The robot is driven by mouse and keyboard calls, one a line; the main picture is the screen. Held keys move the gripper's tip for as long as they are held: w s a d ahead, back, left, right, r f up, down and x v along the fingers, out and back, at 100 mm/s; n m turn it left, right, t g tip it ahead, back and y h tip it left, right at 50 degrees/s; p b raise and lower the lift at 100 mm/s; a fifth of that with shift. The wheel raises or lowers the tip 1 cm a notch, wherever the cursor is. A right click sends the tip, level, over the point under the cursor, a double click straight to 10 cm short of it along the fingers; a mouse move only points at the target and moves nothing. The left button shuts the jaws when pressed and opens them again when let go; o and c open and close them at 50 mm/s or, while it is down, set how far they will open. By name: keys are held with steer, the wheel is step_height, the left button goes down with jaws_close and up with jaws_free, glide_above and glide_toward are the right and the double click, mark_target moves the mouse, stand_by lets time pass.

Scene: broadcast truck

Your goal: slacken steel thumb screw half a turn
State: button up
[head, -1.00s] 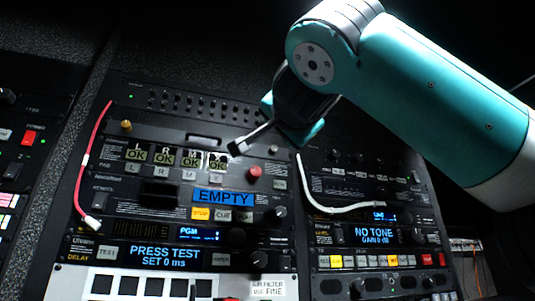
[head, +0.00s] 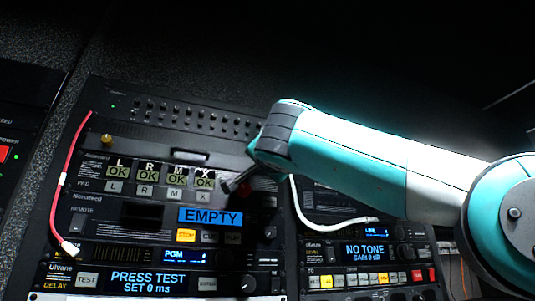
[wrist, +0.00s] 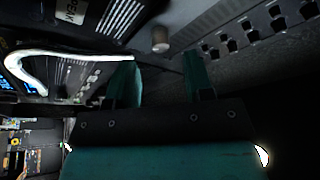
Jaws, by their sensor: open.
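The steel thumb screw (wrist: 160,40) shows in the wrist view as a short grey cylinder on the dark panel. It lies ahead of my gripper (wrist: 160,66), roughly in line with the gap between the fingers. The fingers are apart and nothing is between them; the screw looks beyond their tips. In the head view my gripper (head: 228,186) is over the rack, just right of the X OK tile, and my arm hides the steel screw. A brass screw (head: 106,139) stands at the panel's upper left.
A red cable (head: 62,180) hangs at the rack's left edge. A white cable (head: 300,205) loops right of my gripper and shows at left in the wrist view (wrist: 20,62). Several jacks (wrist: 250,33) line the panel right of the screw. A blue EMPTY display (head: 210,216) sits below.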

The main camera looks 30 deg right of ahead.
steer(key=p+x, duration=0.1)
steer(key=x, duration=0.3)
steer(key=shift+s+p, duration=0.1)
steer(key=shift+p, duration=0.2)
jaws_close()
steer(key=shift+f, duration=0.1)
steer(key=shift+f, duration=0.1)
steer(key=shift+f+n+b, duration=0.1)
steer(key=shift+n+b, duration=0.35)
steer(key=shift+n, duration=0.15)
